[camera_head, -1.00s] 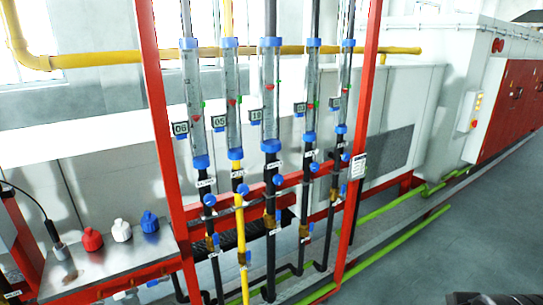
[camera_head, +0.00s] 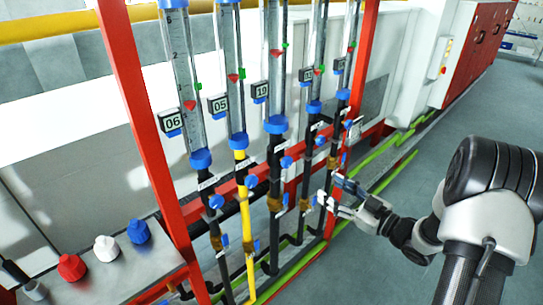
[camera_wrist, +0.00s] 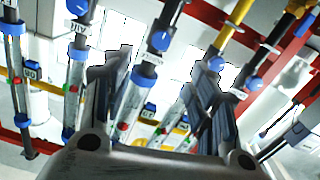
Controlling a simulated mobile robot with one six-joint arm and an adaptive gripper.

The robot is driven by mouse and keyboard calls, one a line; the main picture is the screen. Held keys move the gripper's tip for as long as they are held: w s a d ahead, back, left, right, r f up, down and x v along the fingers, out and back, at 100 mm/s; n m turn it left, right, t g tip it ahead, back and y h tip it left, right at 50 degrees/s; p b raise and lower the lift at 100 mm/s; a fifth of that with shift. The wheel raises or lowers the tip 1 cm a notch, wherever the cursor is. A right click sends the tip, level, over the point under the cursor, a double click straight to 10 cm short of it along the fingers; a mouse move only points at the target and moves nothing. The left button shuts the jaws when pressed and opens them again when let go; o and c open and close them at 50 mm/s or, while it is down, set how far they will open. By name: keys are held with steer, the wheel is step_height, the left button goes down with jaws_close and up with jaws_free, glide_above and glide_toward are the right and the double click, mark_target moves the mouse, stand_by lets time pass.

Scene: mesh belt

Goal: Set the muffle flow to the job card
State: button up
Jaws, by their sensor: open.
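A row of several clear flow tubes with blue end fittings stands in a red frame in the head view; one is the middle tube (camera_head: 275,60). Red markers show in the tubes. Blue knobs sit below, such as the knob (camera_head: 216,201) on the leftmost line and the knob (camera_head: 286,162) on the middle line. My gripper (camera_head: 332,190) is open and empty, by the lower right of the frame, in front of the pipes. In the wrist view, my gripper (camera_wrist: 160,70) has tubes and knobs beyond its spread fingers. I cannot tell which label reads muffle. No job card is readable.
Number tags such as the 06 tag (camera_head: 171,122) hang beside the tubes. A metal bench (camera_head: 130,265) at lower left holds red, white and blue caps. The red post (camera_head: 140,110) stands at left. Green pipes run low behind the frame.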

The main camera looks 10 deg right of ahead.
mark_target(289, 164)
steer(key=b+x, duration=0.1)
steer(key=x, duration=1.6)
steer(key=shift+s+a+r, duration=0.1)
steer(key=shift+a+r, duration=0.1)
steer(key=shift+a, duration=0.1)
steer(key=shift+b, duration=0.35)
steer(key=c, duration=1.1)
